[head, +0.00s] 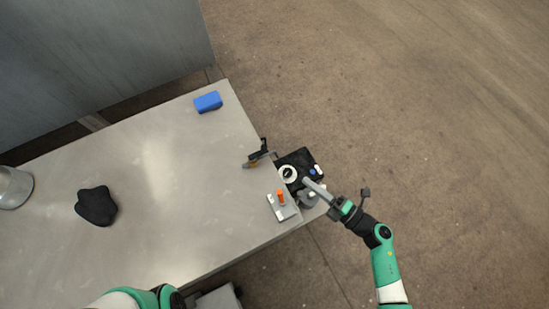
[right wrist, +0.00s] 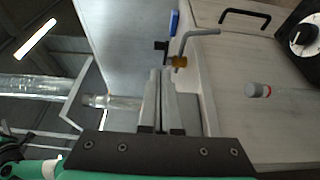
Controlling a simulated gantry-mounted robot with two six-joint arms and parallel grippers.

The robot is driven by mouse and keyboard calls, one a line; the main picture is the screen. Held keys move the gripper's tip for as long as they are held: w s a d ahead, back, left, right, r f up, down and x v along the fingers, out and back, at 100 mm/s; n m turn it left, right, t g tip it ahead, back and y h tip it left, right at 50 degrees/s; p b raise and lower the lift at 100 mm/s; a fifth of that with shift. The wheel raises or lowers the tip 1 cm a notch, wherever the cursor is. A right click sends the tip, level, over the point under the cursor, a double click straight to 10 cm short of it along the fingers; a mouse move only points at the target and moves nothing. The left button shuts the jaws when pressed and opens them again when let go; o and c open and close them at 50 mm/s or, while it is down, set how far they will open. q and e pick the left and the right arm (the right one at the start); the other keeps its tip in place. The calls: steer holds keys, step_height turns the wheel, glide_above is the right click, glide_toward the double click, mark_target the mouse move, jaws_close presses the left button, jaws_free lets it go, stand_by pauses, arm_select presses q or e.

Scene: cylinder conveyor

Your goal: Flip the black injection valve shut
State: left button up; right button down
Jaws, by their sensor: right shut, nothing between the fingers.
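The black valve piece (head: 262,150) stands at the table's right edge, left of the black box, with a brass-coloured part (head: 250,164) beside it. In the right wrist view a small black piece (right wrist: 160,46) and a brass part (right wrist: 179,62) show by a bent grey pipe, beyond the fingertips. My right gripper (head: 307,183) is over the black box in the head view. Its fingers (right wrist: 160,72) are together and empty, apart from the valve. The valve's exact lever position is too small to tell. My left gripper is out of view.
The black box (head: 291,160) has a white dial (head: 288,174). A grey tray (head: 289,212) with an orange item (head: 281,197) sits near the table corner. A blue block (head: 208,102) and a black lump (head: 96,206) lie on the table (head: 160,230). Its middle is clear.

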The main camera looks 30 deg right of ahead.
mark_target(266, 150)
steer(key=shift+w, duration=0.1)
steer(key=b+x, duration=0.4)
steer(key=x, duration=0.9)
steer(key=shift+w+a, duration=0.15)
steer(key=shift+w, duration=0.3)
steer(key=shift+r, duration=0.1)
